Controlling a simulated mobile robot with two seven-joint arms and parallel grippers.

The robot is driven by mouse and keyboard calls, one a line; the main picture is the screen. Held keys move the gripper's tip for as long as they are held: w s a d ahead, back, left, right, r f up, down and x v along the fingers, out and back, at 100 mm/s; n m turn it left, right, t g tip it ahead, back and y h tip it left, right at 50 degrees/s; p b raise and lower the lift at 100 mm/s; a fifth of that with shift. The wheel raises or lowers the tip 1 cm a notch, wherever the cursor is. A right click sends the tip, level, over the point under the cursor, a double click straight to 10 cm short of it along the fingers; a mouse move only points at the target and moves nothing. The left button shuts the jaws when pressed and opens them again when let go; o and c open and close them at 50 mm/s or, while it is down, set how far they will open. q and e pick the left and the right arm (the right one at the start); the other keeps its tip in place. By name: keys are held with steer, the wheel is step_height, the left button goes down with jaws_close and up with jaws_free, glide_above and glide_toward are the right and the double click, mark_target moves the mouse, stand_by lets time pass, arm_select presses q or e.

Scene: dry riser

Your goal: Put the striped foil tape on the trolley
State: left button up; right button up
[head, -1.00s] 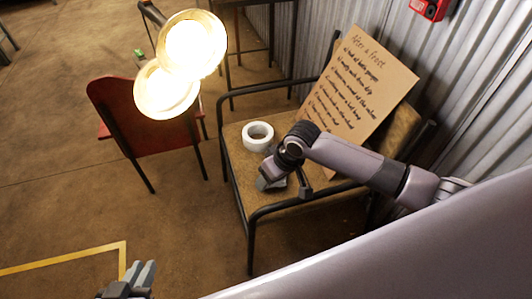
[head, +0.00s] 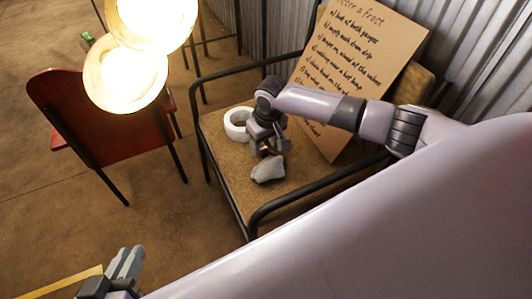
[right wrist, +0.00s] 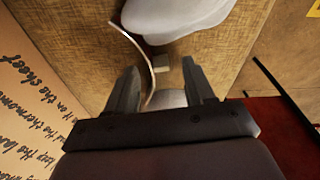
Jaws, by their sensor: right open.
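A white tape roll (head: 237,123) lies flat on the brown seat of the armchair in the head view; no stripes can be made out. My right gripper (head: 266,151) is over the seat, just right of the roll. In the right wrist view my right gripper (right wrist: 163,88) is open, with a pale piece I cannot identify showing low between the fingers. My left gripper (head: 125,262) is at the lower left, far from the roll; its fingers look close together, but their gap is unclear. I cannot make out a trolley.
A pale grey lump (head: 268,168) lies on the seat by my right gripper; it also shows in the wrist view (right wrist: 175,15), near a thin strap. A cardboard sign (head: 352,75) leans at the seat's right. A red chair (head: 85,120) and bright lamp (head: 125,78) stand left.

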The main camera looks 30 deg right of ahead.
steer(key=shift+w+f, duration=0.1)
steer(key=shift+f, duration=0.6)
jaws_close()
